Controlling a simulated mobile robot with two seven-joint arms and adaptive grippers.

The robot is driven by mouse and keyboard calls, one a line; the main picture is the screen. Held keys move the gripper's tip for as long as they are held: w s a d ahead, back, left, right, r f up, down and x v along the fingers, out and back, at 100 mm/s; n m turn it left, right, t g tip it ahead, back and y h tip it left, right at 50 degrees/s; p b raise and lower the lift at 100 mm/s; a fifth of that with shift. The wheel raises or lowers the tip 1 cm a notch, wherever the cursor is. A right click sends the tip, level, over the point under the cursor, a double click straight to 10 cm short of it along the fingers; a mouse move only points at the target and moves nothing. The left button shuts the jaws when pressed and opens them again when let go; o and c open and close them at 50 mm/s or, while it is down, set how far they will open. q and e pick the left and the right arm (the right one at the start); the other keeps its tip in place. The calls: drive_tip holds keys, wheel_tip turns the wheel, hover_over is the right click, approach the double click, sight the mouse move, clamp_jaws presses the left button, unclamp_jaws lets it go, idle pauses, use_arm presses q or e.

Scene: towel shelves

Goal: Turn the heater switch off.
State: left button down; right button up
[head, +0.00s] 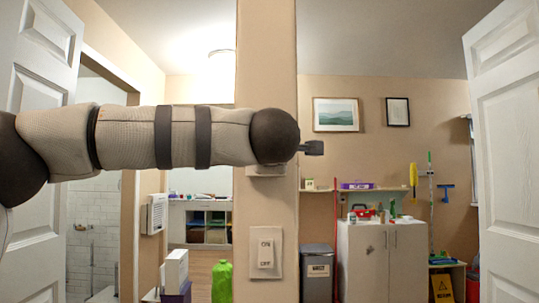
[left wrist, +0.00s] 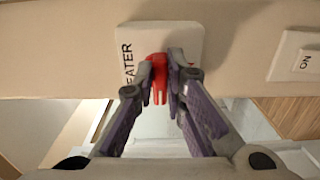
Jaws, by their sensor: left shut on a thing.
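The heater switch is a white wall plate (left wrist: 160,36) lettered "HEATER" with a red lever (left wrist: 159,75), seen in the left wrist view. My left gripper (left wrist: 167,72) is shut on the red lever, one finger on each side of it. Part of the plate's lettering is hidden behind the fingers. In the head view my left arm reaches across to the pillar and hides most of a white plate (head: 266,171), of which only the lower edge shows. My right gripper is not in view.
A second white switch plate (head: 265,253) with "ON" lettering sits lower on the pillar (head: 266,60). It also shows beside the heater plate in the left wrist view (left wrist: 293,57). Open white doors (head: 503,150) stand at both sides. A bin (head: 317,272) and cabinet (head: 384,262) stand behind.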

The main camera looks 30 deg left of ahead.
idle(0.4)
use_arm(q)
drive_tip(key=c, duration=1.6)
unclamp_jaws()
drive_tip(key=shift+c, duration=0.2)
drive_tip(key=shift+s+d, duration=0.1)
drive_tip(key=v, duration=1.1)
drive_tip(key=shift+s, duration=0.4)
drive_tip(key=shift+d, duration=0.1)
